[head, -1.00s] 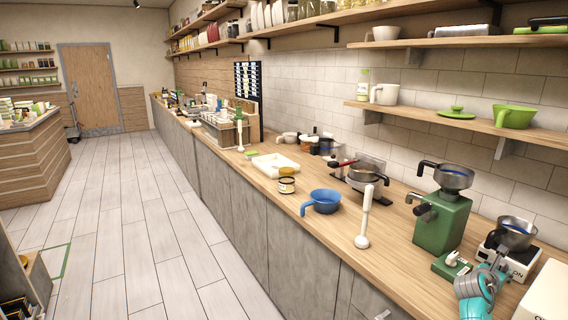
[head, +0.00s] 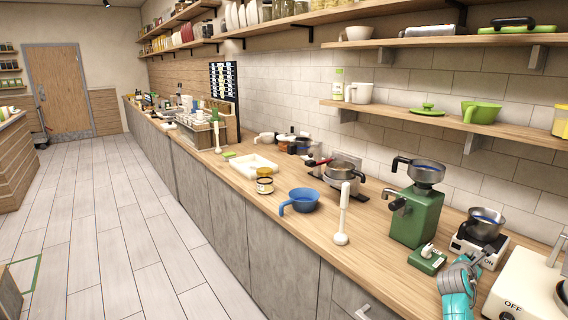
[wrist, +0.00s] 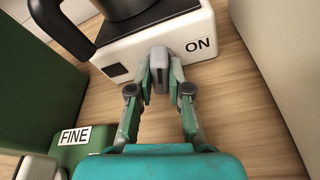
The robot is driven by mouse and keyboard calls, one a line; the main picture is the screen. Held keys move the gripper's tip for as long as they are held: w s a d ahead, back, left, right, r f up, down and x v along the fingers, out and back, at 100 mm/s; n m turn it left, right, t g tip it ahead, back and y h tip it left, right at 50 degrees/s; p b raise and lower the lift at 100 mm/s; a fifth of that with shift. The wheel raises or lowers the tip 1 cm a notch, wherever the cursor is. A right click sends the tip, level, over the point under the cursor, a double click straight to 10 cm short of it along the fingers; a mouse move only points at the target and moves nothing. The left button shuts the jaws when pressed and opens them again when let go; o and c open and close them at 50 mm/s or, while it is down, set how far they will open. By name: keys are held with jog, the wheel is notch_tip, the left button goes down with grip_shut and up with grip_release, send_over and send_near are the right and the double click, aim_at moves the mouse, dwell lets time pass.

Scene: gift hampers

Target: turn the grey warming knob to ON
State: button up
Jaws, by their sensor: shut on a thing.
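The white warmer (head: 462,240) stands on the counter at the right of the head view, with a metal pot (head: 486,224) on top. In the wrist view the warmer's front (wrist: 205,22) shows an ON label (wrist: 199,45) to the right of the grey knob (wrist: 160,80). A dark square mark (wrist: 117,70) lies to the knob's left. My gripper (wrist: 160,78) is shut on the grey knob, one finger on each side. The knob looks roughly upright in the wrist view, not clearly turned toward ON. In the head view my gripper (head: 472,265) hides the knob.
A green grinder (head: 416,215) and its small green FINE box (head: 427,259) stand close at the left. A white appliance marked OFF (head: 520,290) stands close at the right. A white hand blender (head: 342,220) and a blue pan (head: 303,200) are farther left.

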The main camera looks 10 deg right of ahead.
jog(key=m+t, duration=0.1)
jog(key=m, duration=0.2)
jog(key=shift+s+f, duration=0.1)
dwell(0.4)
